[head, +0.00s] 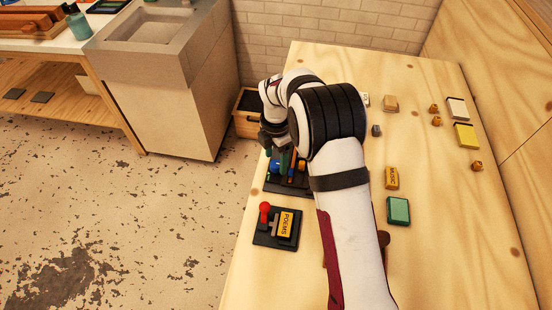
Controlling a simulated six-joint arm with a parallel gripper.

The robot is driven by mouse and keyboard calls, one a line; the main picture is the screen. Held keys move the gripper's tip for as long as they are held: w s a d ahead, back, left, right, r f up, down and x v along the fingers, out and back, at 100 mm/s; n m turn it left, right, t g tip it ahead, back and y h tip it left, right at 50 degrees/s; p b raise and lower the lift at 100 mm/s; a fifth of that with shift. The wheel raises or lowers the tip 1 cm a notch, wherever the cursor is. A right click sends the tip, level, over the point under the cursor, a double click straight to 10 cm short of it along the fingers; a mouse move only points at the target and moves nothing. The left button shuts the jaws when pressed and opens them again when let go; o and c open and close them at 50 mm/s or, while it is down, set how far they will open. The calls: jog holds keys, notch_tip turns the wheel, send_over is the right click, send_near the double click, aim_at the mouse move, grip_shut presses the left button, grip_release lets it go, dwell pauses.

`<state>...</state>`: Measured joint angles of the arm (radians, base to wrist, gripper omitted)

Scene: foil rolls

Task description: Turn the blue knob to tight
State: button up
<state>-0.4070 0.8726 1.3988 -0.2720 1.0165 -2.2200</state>
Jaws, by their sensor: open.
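A dark device (272,187) sits on the wooden table, partly hidden by my arm. A small blue part (274,168), which looks like the blue knob, shows at its left side. An orange part shows to its right. Any tight marking is too small to read or hidden. My gripper (284,150) is over the far side of the device, pointing down, close to the blue part. It is open. I cannot tell whether it touches the blue part, as the wrist and arm cover much of that area.
A dark base with a red-topped lever and a "POEMS" label (286,223) stands nearer. Right of my arm are a "MUSIC" block (392,178), a green block (398,211), a yellow block (466,135) and small orange pieces. The table's right middle is mostly clear.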

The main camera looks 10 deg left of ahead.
jog(key=shift+f, duration=0.65)
jog(key=shift+c, duration=0.4)
grip_shut()
